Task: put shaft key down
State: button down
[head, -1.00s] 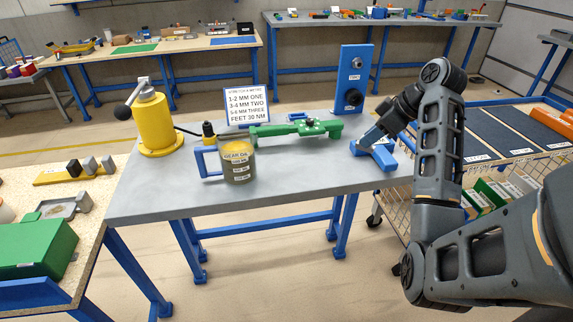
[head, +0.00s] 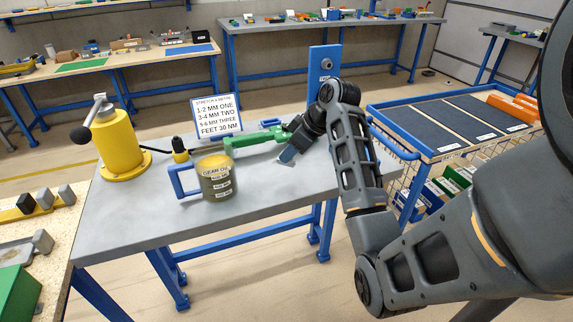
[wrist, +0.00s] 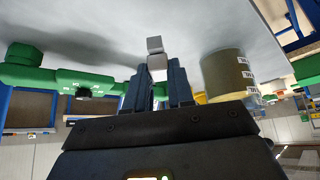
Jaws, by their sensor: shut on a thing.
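My gripper (head: 288,157) is low over the grey table (head: 130,225), just right of the mug of gear oil (head: 217,180) and in front of the green tool (head: 255,138). In the wrist view its fingers (wrist: 158,78) are shut on a small light-grey block, the shaft key (wrist: 156,66), which sticks out past the fingertips towards the tabletop. I cannot tell whether the key touches the table. In the head view the fingers and hand hide the key.
The mug with its blue handle stands close on the left. The table's front middle is clear. A wire cart (head: 400,112) stands at the right.

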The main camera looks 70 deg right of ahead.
aim_at(287, 165)
jog(key=shift+w+a+f, duration=0.2)
jog(key=shift+w+f, duration=0.2)
jog(key=shift+f, duration=1.9)
jog(key=shift+f, duration=0.1)
jog(key=c, duration=1)
grip_release()
jog(key=v, duration=1.2)
